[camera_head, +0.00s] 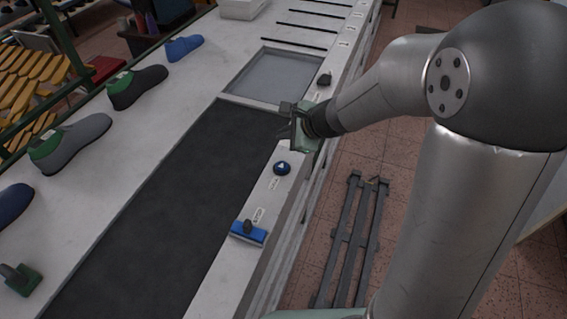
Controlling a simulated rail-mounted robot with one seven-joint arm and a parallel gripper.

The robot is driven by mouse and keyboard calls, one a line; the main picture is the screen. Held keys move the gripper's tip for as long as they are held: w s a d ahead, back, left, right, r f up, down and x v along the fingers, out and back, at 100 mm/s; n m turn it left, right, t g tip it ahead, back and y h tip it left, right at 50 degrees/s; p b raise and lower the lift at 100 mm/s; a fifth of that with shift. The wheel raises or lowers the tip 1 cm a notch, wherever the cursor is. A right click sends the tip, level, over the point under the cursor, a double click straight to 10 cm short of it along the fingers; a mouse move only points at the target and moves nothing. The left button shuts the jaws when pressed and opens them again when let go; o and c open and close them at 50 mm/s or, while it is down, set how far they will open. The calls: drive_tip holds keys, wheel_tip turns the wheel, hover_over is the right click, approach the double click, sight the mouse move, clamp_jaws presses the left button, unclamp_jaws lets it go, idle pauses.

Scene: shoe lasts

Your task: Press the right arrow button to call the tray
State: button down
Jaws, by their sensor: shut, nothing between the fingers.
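A round dark blue button with a pale arrow mark (282,168) sits on the white edge strip beside the black belt. The way its arrow points is too small to tell. My gripper (286,119) is shut and empty, above the strip a little beyond the button. It looks apart from the button, though the height of the gap is hard to judge. A shallow grey tray-like panel with a pale rim (222,97) lies at the far end of the belt.
A black knob (324,80) stands farther along the strip, and a blue block with a dark knob (248,233) nearer. The black belt (165,215) is bare. Several shoe lasts, such as a grey one (80,143), line the left side. A dark metal frame (352,240) is on the floor.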

drive_tip(key=b, duration=0.7)
hover_over(285, 167)
wheel_tip(285, 167, down, 8)
drive_tip(key=shift+r, duration=0.15)
drive_tip(key=shift+f+b, duration=0.5)
drive_tip(key=shift+f, duration=0.1)
drive_tip(key=shift+f, duration=0.15)
idle(1.1)
drive_tip(key=shift+f+b, duration=0.25)
drive_tip(key=shift+b, duration=0.35)
